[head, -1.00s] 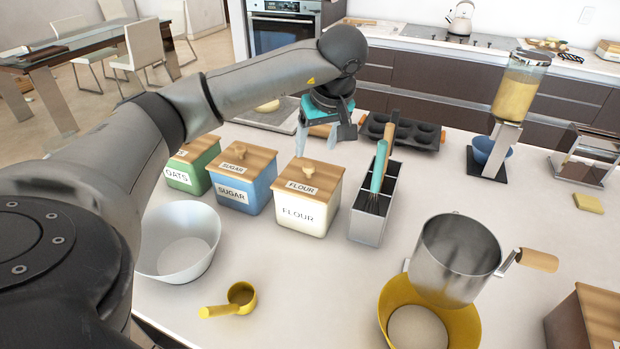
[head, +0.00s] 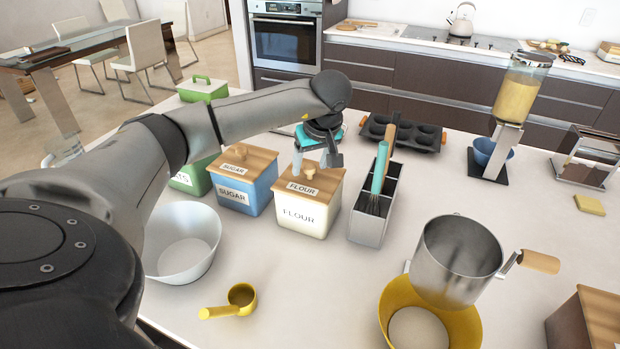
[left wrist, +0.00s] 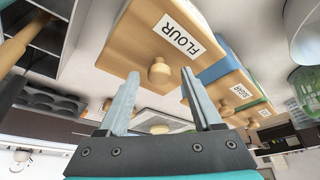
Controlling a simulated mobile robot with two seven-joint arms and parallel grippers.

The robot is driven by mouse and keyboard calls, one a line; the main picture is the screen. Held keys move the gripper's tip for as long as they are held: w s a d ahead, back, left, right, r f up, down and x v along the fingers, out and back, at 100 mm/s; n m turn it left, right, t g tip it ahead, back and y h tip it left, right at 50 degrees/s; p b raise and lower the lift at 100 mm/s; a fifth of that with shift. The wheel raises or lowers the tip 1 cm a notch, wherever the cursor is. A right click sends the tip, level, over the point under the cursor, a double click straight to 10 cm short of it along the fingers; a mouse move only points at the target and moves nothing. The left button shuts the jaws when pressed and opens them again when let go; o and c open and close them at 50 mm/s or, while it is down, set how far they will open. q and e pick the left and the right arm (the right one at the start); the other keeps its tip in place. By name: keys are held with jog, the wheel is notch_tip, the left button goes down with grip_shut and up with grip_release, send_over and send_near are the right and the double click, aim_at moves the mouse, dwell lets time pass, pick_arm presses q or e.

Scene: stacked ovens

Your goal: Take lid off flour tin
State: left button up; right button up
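The flour tin (head: 304,219) is a cream box with a wooden lid (head: 325,182) labelled FLOUR and a round knob on top. The lid sits on the tin. My left gripper (head: 311,168) is just above the lid, pointing down. In the left wrist view my left gripper (left wrist: 160,78) is open, and the lid's round knob (left wrist: 160,71) shows between and just beyond the fingertips. Contact with the knob cannot be told. My right gripper is not in view.
The blue sugar tin (head: 246,196) and a green tin stand left of the flour tin. A utensil holder (head: 370,227) with a whisk stands close on its right. A white bowl (head: 180,242) and yellow scoop (head: 240,297) are in front. Counter between scoop and yellow bowl (head: 462,325) is clear.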

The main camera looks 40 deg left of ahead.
pick_arm(q)
grip_shut()
dwell(0.3)
jog(key=shift+r, duration=0.15)
